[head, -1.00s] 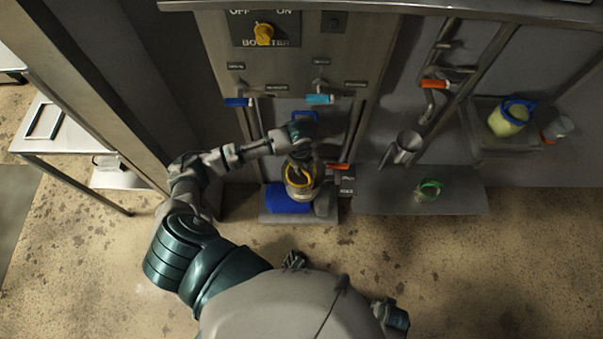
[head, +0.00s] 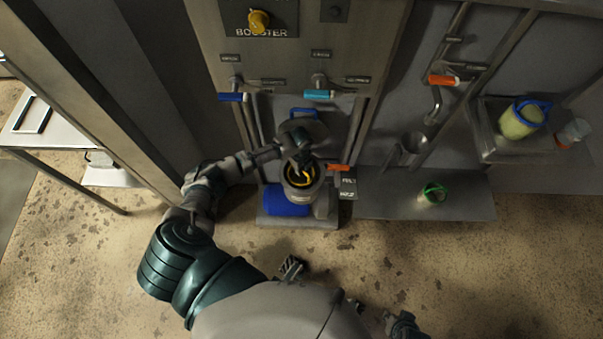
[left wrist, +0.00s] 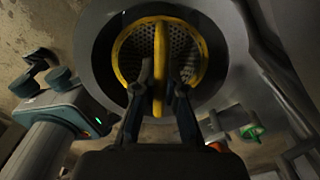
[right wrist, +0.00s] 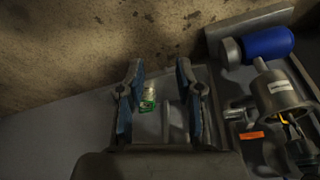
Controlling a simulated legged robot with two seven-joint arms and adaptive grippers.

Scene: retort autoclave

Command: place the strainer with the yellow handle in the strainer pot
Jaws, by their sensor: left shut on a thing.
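The strainer with the yellow handle (left wrist: 160,30) has a yellow rim and a perforated metal basket. In the left wrist view it sits inside the grey ring of the strainer pot (left wrist: 92,50). In the head view the pot (head: 303,198) stands on a low ledge, with yellow showing in its mouth. My left gripper (left wrist: 160,75) is shut on the yellow handle, above the pot; in the head view it (head: 301,160) partly covers the strainer. My right gripper (right wrist: 158,90) is open and empty. How deep the basket sits is hidden.
A blue cylinder (head: 286,200) lies beside the pot, with an orange handle (head: 339,167) to its right. A green-rimmed container (head: 432,193) is on the right shelf. Valve handles line the panel above.

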